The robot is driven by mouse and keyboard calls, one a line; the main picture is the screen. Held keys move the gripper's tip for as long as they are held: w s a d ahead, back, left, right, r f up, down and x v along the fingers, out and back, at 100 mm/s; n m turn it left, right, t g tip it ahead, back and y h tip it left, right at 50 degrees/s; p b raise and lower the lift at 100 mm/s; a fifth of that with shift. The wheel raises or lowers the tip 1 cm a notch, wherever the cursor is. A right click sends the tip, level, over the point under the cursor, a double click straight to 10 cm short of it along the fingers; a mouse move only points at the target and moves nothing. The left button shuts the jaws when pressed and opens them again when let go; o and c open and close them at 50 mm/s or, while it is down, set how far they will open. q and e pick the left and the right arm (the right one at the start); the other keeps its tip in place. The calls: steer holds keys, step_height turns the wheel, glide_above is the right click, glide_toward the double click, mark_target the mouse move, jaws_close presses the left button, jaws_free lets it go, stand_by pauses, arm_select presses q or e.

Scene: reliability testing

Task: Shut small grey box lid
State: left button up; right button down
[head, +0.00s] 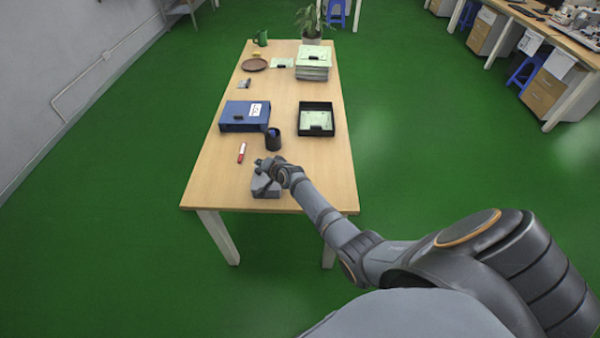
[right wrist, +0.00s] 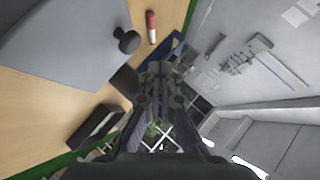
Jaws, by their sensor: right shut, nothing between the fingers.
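The small grey box (head: 267,188) sits at the near edge of the wooden table, partly hidden by my right gripper. My right gripper (head: 262,168) is shut and empty, just above the top of the box. In the right wrist view, its fingers (right wrist: 165,78) are together. A flat grey surface with a dark round knob, likely the box lid (right wrist: 65,45), fills the upper left there, beside the fingers. I cannot tell whether the lid is fully down or whether a finger touches it. My left gripper is not in view.
A paper stack (head: 313,67) and brown plate (head: 254,65) are farther back. The right near tabletop is clear.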

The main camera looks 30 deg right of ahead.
mark_target(257, 173)
steer(key=shift+w+a+f, duration=0.2)
steer(key=shift+a+f, duration=0.1)
steer(key=shift+f, duration=0.15)
steer(key=shift+w+a+f+b, duration=0.25)
steer(key=shift+a+f+b, duration=0.05)
steer(key=shift+f+b, duration=0.15)
steer(key=shift+w+a+f+b, duration=0.2)
steer(key=shift+a+f+b, duration=0.05)
steer(key=shift+f+b, duration=0.2)
steer(key=r+p, duration=0.4)
steer(key=r, duration=0.1)
steer(key=shift+w+r+p, duration=0.2)
steer(key=shift+r+p, duration=0.05)
steer(key=shift+p, duration=0.15)
steer(key=s+a+r, duration=0.4)
steer(key=s+r, duration=0.1)
steer(key=r, duration=0.1)
steer(key=shift+s+p, duration=0.3)
steer(key=shift+s, duration=0.05)
